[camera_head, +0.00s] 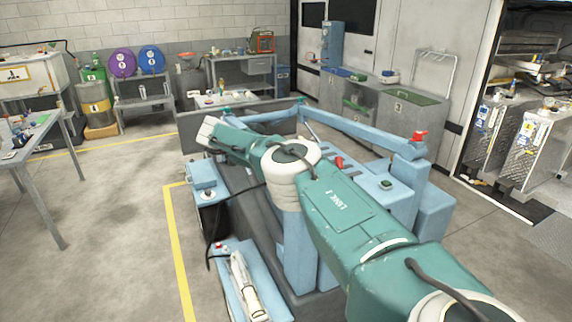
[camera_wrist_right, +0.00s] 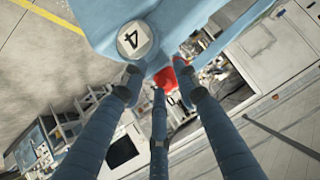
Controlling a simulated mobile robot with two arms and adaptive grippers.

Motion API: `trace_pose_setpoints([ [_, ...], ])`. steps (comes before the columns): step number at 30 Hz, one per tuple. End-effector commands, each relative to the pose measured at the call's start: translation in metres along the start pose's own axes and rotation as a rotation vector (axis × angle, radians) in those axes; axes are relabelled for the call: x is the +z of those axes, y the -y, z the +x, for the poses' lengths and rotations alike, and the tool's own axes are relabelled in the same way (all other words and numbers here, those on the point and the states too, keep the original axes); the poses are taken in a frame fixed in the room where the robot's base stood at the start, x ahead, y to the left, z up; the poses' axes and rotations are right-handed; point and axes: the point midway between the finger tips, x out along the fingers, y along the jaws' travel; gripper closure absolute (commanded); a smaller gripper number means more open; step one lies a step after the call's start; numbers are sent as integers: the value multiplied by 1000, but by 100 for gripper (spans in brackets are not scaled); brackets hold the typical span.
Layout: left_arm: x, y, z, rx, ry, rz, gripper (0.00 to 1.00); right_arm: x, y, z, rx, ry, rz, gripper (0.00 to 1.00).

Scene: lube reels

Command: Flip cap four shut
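In the right wrist view a round white label marked 4 (camera_wrist_right: 134,40) sits on a pale blue surface (camera_wrist_right: 105,22). A small red part (camera_wrist_right: 166,78), possibly the cap, shows just below and to the right of it. My right gripper (camera_wrist_right: 157,84) has its fingers spread around the red part. The right fingertip is close to it or touching; I cannot tell which. How far the cap is open cannot be seen. In the head view no gripper can be made out, and a large teal arm (camera_head: 345,207) hides much of the blue machine.
In the head view, red parts sit on the blue machine (camera_head: 405,190), one at its right end (camera_head: 418,137) and one near the middle (camera_head: 339,162). A metal table (camera_head: 45,135) stands at left and grey cabinets (camera_head: 395,112) at back right.

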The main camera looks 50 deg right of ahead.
Motion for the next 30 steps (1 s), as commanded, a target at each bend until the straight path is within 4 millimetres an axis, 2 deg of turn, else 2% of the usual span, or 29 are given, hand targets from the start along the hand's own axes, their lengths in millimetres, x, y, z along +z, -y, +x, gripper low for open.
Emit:
trace_pose_setpoints([
  [14, 2, 7, 0, -8, 2, 1, 100, -3, 1, -4, -2, -3, 4, 70],
  [17, 2, 6, 0, -7, 2, 1, 100, -3, 2, -16, -3, -3, 3, 70],
  [27, 1, 4, 0, -5, 1, 1, 100, -3, 1, -87, -5, -3, 5, 70],
  [30, 1, 4, 0, -5, 1, 1, 100, -2, 1, -103, -4, -3, 4, 70],
])
